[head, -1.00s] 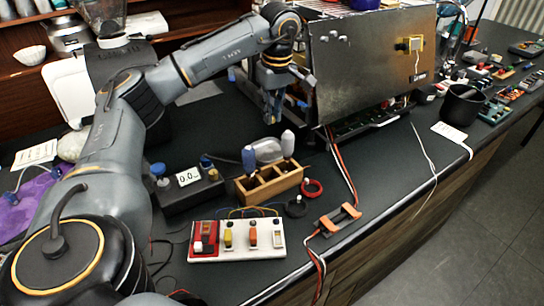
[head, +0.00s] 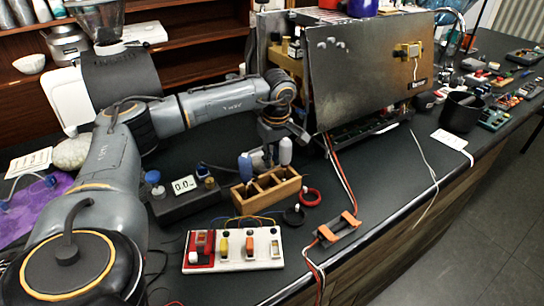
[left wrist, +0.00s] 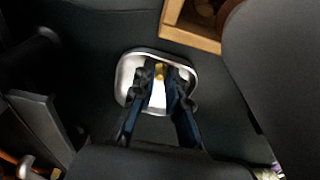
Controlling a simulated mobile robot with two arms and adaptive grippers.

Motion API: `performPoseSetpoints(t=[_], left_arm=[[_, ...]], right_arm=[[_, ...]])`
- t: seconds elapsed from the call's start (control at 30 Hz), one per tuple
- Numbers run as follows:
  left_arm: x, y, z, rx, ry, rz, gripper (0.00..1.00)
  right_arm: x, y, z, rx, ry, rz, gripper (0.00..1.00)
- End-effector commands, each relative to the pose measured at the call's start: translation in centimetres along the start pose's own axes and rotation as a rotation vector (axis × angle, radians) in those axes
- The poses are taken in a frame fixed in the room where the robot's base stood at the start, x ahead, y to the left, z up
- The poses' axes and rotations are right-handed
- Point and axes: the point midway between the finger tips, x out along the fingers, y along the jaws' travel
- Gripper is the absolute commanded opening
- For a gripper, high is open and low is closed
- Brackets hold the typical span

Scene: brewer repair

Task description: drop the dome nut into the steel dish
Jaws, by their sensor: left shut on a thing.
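The steel dish (left wrist: 124,78) lies on the dark bench under my left gripper (left wrist: 160,76) in the left wrist view. A small brass-coloured dome nut (left wrist: 159,70) shows between the fingertips, and the gripper is shut on it. The fingers are over the inside of the dish; their exact height above its floor cannot be told. In the head view my left gripper (head: 272,151) points down behind the wooden box, and the dish is mostly hidden there. My right gripper is not in view.

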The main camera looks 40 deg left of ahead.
Motion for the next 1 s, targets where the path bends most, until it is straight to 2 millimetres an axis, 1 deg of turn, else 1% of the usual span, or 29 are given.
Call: performPoseSetpoints(t=[0.27,0.37,0.4,0.47,0.5,0.8,0.87,0.93,1.0], left_arm=[[0.2,0.0,0.0,0.0,0.0,0.001,0.0],[0.6,0.0,0.1,0.0,0.0,0.0,0.0],[0.5,0.0,0.1,0.0,0.0,0.001,0.2],[0.4,0.0,0.1,0.0,0.0,0.001,0.32],[0.4,0.0,0.1,0.0,0.0,0.001,0.37],[0.2,0.0,0.0,0.0,0.0,0.001,0.37],[-0.1,0.1,0.0,0.0,0.0,0.002,0.37],[-0.7,0.1,0.0,0.0,0.0,0.004,0.37],[-1.8,0.1,0.0,0.0,0.0,0.006,0.37]], right_arm=[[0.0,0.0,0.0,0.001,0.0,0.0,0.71],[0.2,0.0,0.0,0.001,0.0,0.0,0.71],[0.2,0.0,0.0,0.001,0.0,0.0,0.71],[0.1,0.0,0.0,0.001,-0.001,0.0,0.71],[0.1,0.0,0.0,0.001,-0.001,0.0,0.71],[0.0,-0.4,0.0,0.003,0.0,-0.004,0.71],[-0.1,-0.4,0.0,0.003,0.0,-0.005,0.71],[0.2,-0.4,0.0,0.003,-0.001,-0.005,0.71],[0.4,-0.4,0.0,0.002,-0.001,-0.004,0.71]])
